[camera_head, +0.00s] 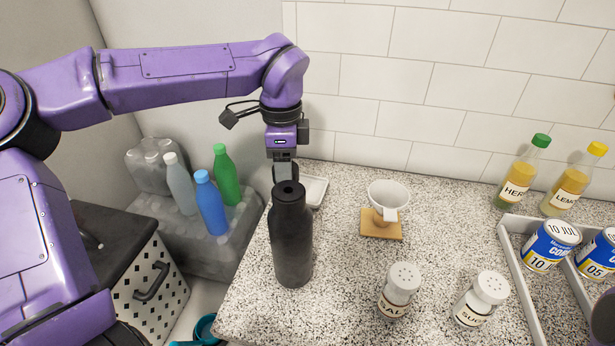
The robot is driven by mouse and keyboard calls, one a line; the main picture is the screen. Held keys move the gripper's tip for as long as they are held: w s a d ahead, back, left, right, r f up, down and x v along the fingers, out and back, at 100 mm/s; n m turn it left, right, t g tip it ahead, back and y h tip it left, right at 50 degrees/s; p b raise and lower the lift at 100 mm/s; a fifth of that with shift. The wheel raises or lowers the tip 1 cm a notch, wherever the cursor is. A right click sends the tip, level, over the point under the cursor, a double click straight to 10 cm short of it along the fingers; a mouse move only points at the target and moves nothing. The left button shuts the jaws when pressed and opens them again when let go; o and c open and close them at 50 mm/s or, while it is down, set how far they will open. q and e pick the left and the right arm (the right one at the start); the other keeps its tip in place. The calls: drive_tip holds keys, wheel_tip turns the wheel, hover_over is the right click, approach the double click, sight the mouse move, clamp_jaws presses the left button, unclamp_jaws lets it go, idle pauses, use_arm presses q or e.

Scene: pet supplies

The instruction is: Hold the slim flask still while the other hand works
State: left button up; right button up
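The slim flask (291,245) is tall, black and upright on the speckled counter, near its left edge, with a small dark hole in its top. My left gripper (284,172) points down from above at the flask's top. Its fingertips are dark against the black flask and partly hidden behind its top. I cannot tell whether they touch the flask or how far apart they are.
A white cup on a wooden coaster (381,228) stands right of the flask. Two labelled shakers (399,291) (481,300) stand in front. A white tray (520,275) with cans is at right, below two bottles (522,174) (572,182). Several bottles (210,205) stand left, off the counter.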

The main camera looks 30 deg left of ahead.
use_arm(q)
drive_tip(key=w+f+p, duration=0.1)
drive_tip(key=w+f, duration=0.1)
drive_tip(key=w, duration=0.1)
drive_tip(key=w+f+p, duration=0.1)
drive_tip(key=w+f, duration=0.2)
drive_tip(key=w+f+p, duration=0.1)
drive_tip(key=w+f, duration=0.1)
drive_tip(key=w, duration=0.1)
drive_tip(key=shift+w+a+f, duration=0.2)
drive_tip(key=shift+a+f, duration=0.15)
wheel_tip(320, 180, down, 3)
drive_tip(key=shift+r+p, duration=0.15)
drive_tip(key=shift+p, duration=0.15)
drive_tip(key=shift+w+f, duration=0.15)
drive_tip(key=shift+f, duration=0.25)
drive_tip(key=shift+f+b, duration=0.2)
drive_tip(key=shift+b, duration=0.1)
drive_tip(key=o, duration=0.9)
drive_tip(key=shift+r, duration=0.1)
